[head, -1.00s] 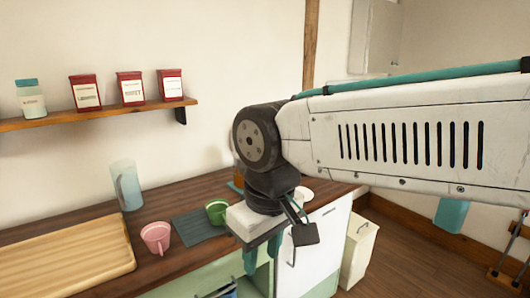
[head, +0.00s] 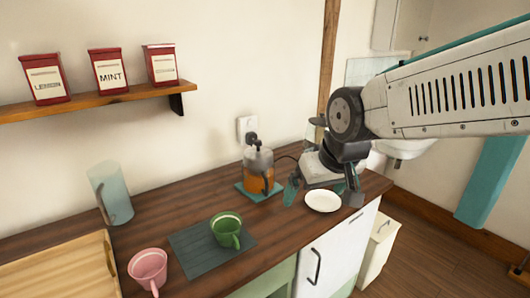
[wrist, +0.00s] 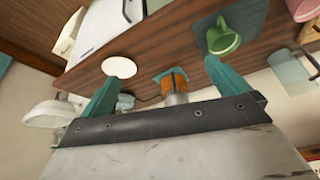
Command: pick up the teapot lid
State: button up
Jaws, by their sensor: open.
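The glass teapot (head: 258,174) with amber tea stands on a teal mat (head: 243,190) at the back of the counter. Its grey top, which looks like the lid (head: 258,154), is small, and its edge is hard to make out. The teapot (wrist: 175,84) also shows in the wrist view, between the teal fingers and partly cut off by the gripper body. My gripper (head: 323,188) is open and empty. It hangs above the counter to the right of the teapot, near a white plate (head: 323,201), apart from the lid.
A green mug (head: 227,230) stands on a dark mat (head: 205,252), with a pink mug (head: 147,268) and a pale jug (head: 111,194) farther left. A wall socket (head: 246,126) is behind the teapot. Red tins (head: 108,72) stand on the shelf (head: 90,104).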

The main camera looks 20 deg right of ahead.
aim_at(259, 158)
jog(key=w+f+t, duration=0.2)
jog(key=w, duration=0.7)
jog(key=w+a+f+t, duration=0.1)
jog(key=w+f+t, duration=0.1)
jog(key=w, duration=0.7)
jog(key=w+a+f+t, duration=0.1)
jog(key=w+t, duration=0.3)
jog(key=w, duration=0.5)
jog(key=shift+w+f, duration=0.2)
jog(key=shift+f, duration=0.3)
jog(key=shift+t, duration=0.4)
jog(key=x, duration=0.8)
jog(key=shift+s+d+f, duration=0.15)
jog(key=shift+d+f, duration=0.05)
jog(key=shift+f, duration=0.2)
jog(key=c, duration=0.8)
